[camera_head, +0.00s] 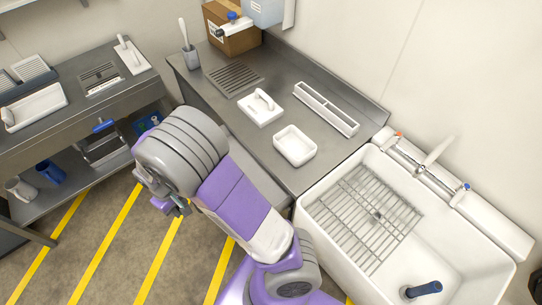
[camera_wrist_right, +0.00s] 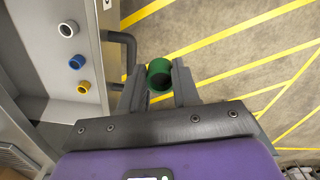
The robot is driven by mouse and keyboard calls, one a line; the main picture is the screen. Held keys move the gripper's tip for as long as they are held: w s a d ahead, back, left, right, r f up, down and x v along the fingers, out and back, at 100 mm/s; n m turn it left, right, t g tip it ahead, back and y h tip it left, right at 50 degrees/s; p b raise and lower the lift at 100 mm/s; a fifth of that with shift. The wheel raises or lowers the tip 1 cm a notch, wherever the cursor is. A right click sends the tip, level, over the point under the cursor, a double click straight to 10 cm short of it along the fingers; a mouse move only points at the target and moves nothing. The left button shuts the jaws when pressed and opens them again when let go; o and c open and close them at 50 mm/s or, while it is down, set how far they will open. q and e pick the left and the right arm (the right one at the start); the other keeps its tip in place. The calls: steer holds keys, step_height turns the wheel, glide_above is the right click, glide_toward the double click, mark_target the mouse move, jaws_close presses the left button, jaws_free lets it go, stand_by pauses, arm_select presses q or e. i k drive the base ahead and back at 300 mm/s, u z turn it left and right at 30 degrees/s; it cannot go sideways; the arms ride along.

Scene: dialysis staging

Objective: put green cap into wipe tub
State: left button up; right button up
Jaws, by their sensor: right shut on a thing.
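The green cap (camera_wrist_right: 158,74) is a short round ring-like piece with a dark hollow. My right gripper (camera_wrist_right: 158,86) is shut on it, with one dark finger on each side, above the striped floor in the right wrist view. In the head view my purple and grey arm reaches towards the left, and its wrist hides most of the gripper; the cap is not visible there. An open white tub (camera_head: 295,146) stands on the grey counter; I cannot tell whether it is the wipe tub. My left gripper is not in view.
White, blue and yellow caps (camera_wrist_right: 68,29) (camera_wrist_right: 77,62) (camera_wrist_right: 83,87) sit on a grey surface left of the gripper. A side bench (camera_head: 75,95) stands at left.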

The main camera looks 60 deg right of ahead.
mark_target(289, 144)
steer(key=k, duration=0.85)
steer(key=z, duration=0.8)
steer(key=i, duration=1)
